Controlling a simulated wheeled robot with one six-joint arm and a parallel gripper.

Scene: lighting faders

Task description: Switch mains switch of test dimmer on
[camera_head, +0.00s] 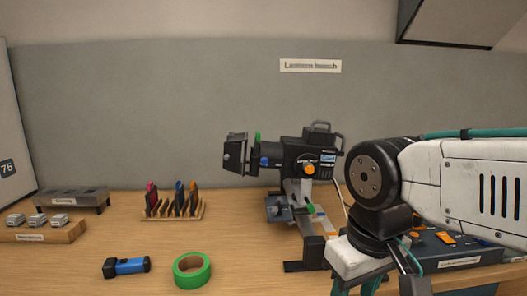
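A dark blue box with orange and pale controls (432,248) stands on the bench at the right, partly behind my arm. It may be the test dimmer, but the label on its front edge is too small to read. I cannot make out which control is the mains switch, or its position. My gripper (385,286) is at the bottom right, in front of the box's left end in the picture. It is cut off by the lower edge, and its opening does not show. I see nothing held in it.
A black stage lantern (305,160) on a stand is left of my arm. A green tape roll (191,270), a blue torch (126,267), a wooden rack (172,213) of coloured tools and a grey tray (75,197) are further left. The front middle of the bench is clear.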

